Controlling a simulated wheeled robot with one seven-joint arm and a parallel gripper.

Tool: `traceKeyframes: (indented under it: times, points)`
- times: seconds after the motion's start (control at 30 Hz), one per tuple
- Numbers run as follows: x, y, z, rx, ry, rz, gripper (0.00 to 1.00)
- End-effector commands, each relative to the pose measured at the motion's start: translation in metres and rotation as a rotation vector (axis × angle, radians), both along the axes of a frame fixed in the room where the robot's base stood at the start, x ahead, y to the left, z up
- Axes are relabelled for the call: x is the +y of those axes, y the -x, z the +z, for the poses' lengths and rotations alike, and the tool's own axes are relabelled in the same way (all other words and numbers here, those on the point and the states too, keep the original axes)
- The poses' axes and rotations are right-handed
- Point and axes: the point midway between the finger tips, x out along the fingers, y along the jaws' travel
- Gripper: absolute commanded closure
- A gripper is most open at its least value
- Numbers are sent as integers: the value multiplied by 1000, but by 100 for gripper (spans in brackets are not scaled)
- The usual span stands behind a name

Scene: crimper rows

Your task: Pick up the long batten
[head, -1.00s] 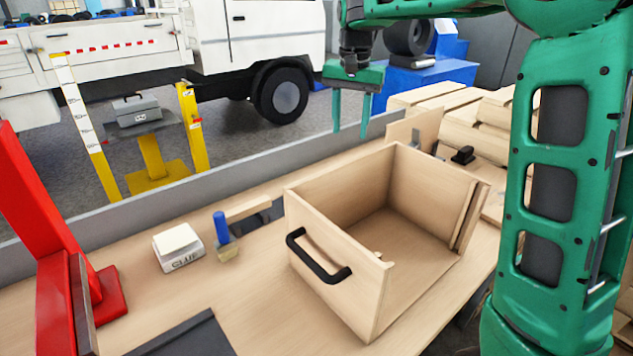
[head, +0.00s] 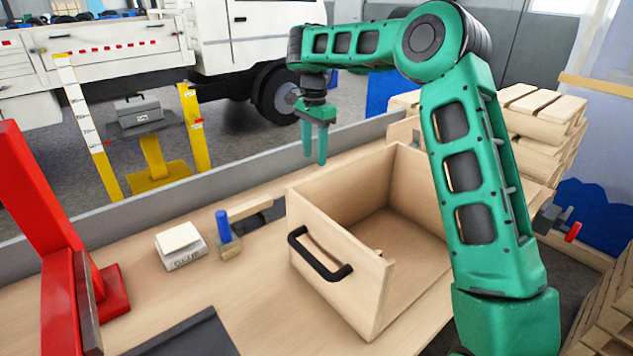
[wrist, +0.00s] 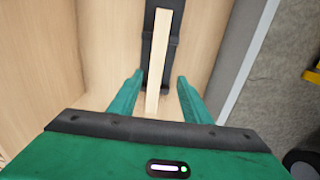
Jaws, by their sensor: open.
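The long batten (wrist: 160,65) is a narrow pale wood strip. In the wrist view it runs from the top edge down between my fingers, lying across a dark holder. In the head view, one end of the batten (head: 250,207) shows beside the blue-handled tool; the rest is hidden behind the open wooden box. My gripper (head: 315,160) is open and empty, pointing down beyond the box's far left side. In the wrist view, the fingers of my gripper (wrist: 160,76) appear on either side of the batten, apart from it. The height between them is hard to tell.
The wooden box (head: 335,270) with a black handle stands close by. A blue-handled tool (head: 223,228) and a glue box (head: 181,246) stand near the batten's visible end. A grey raised edge (head: 130,217) runs along the bench's far side. A red stand (head: 60,260) is at left.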

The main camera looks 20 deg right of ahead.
Motion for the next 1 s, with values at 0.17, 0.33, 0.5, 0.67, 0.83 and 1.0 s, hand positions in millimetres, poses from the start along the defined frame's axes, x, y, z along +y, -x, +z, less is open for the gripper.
traceKeyframes:
  times: [0.17, 0.33, 0.5, 0.67, 0.83, 1.0]
  points:
    - [-1, 1, -19, 1, -1, -1, 56]
    - [0, 3, -29, 2, 0, 0, 56]
    - [3, 8, -53, 3, -1, 0, 56]
    - [4, 7, -69, 1, -1, 0, 56]
    - [4, 7, -73, -1, 0, -1, 56]
    - [4, 7, -73, -1, 0, 0, 66]
